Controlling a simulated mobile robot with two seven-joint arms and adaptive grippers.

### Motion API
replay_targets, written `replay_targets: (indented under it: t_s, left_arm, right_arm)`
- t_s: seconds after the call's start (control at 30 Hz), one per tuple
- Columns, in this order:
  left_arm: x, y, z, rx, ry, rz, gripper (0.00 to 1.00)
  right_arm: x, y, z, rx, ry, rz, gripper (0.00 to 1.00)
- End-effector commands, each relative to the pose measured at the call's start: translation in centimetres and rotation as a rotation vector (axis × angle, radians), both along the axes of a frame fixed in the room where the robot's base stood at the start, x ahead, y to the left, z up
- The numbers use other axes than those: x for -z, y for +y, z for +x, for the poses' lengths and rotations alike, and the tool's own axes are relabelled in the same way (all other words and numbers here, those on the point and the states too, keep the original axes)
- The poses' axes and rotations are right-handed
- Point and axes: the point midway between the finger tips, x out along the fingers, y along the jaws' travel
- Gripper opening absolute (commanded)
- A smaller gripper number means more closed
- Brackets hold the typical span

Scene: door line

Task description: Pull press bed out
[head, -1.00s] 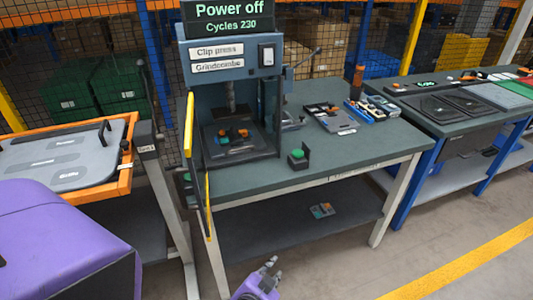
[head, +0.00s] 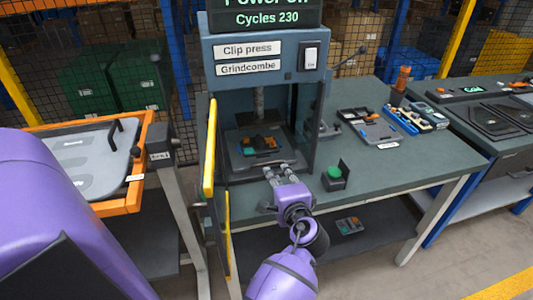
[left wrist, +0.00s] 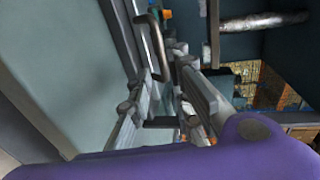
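The clip press (head: 262,60) stands on a green-topped bench. Its dark press bed (head: 240,161) lies inside the press opening, with an orange, teal and dark part (head: 262,143) on it. My left gripper (head: 279,172) is at the front edge of the bed, at the mouth of the press. In the left wrist view its two fingers (left wrist: 172,105) stand apart. A bent metal bar handle (left wrist: 156,45) shows just beyond the fingertips, roughly in line with the gap. I cannot tell whether the fingers touch it. My right gripper is not in view.
A yellow upright guard bar (head: 210,148) stands left of the opening. A green button in a dark holder (head: 335,173) is close to my gripper's right. Trays of parts (head: 370,128) lie further right. An orange-rimmed tray (head: 85,165) is at left.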

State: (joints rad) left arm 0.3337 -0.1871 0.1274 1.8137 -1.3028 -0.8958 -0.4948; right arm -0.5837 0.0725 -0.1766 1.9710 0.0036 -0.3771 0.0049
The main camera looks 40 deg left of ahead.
Motion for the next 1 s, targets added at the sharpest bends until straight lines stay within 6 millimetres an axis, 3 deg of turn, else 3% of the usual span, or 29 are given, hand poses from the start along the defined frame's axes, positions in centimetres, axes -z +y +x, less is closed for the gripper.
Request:
replay_targets:
  t_s: [0.23,0.63,1.0]
  left_arm:
    - [0.1,0.8,0.8,0.000,0.002,0.004,0.18]
    - [1.3,5.2,4.5,0.000,0.001,0.004,0.18]
    - [1.6,5.8,5.0,0.000,0.001,0.001,0.18]
  right_arm:
    - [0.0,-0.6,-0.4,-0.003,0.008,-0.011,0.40]
    - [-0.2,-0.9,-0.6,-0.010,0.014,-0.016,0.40]
    - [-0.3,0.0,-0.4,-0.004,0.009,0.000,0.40]
